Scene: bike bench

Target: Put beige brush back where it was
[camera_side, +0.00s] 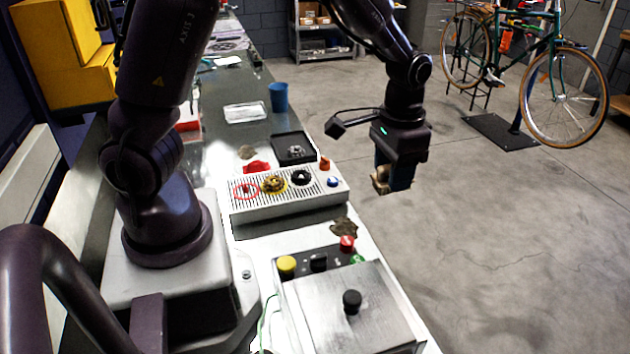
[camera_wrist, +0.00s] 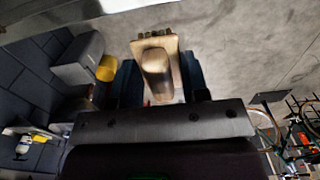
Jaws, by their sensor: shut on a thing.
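My gripper (camera_side: 394,180) hangs in the side view to the right of the bench, out over the grey floor. Its blue fingers are shut on the beige brush (camera_side: 380,178), of which only a small part shows beside the fingers. In the wrist view the beige brush (camera_wrist: 157,68) sits between the two blue fingers of my gripper (camera_wrist: 160,85), with a wider flat end pointing away from the wrist. The side view shows no surface directly beneath the brush other than floor.
A grey slotted tray (camera_side: 290,207) on the bench holds several small round items. A green bicycle (camera_side: 540,60) stands behind right.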

